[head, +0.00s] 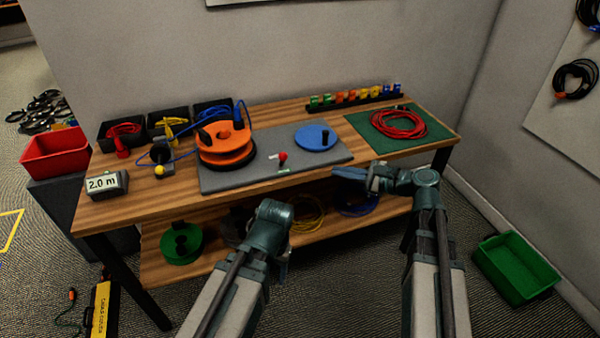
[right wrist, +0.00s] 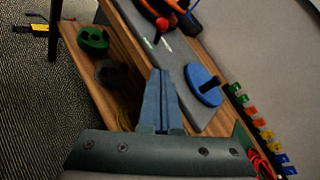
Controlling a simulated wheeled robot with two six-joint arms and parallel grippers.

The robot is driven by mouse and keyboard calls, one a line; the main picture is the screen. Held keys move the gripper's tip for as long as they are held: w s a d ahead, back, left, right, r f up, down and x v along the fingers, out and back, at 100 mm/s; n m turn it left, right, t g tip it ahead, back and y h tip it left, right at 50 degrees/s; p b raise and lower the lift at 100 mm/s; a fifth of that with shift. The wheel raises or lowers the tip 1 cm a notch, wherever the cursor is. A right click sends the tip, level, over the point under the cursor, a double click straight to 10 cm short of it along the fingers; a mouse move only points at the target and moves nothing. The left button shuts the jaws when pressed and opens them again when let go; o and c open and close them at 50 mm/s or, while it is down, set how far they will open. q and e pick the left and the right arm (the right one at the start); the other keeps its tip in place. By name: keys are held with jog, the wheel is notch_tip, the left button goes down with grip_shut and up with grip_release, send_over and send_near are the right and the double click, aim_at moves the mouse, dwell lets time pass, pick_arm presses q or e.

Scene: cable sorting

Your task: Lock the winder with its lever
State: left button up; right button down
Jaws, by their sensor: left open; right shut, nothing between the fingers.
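The orange winder (head: 226,152) stands on a grey mat with blue cable at it. In the right wrist view its orange edge (right wrist: 177,4) shows at the top. A lever with a red knob (head: 283,156) stands on the mat to its right; the red knob (right wrist: 162,24) also shows in the right wrist view. My right gripper (head: 350,173) is shut and empty in front of the table's front edge, right of the lever; its blue fingers (right wrist: 160,100) are together. My left gripper (head: 284,268) is low before the lower shelf, mostly hidden by its own wrist, open and apart from the winder.
A blue disc with a black handle (head: 316,138) lies on the grey mat (head: 220,184). A red cable coil (head: 398,124) lies on a green mat at right. A 2.0 m display (head: 106,184) and cable bins stand at left. Coloured clips (head: 352,97) line the back.

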jog(key=b, duration=0.3)
send_near(282, 160)
jog(key=w+f, duration=0.4)
jog(key=shift+w+f, duration=0.2)
jog(key=shift+w, duration=0.1)
jog(key=shift+w+a+r+p, duration=0.1)
jog(key=shift+a+r+p, duration=0.4)
jog(key=shift+a, duration=0.3)
jog(key=shift+w+a+r+p, duration=0.1)
jog(key=shift+a+r+p, duration=0.35)
jog(key=shift+a, duration=0.35)
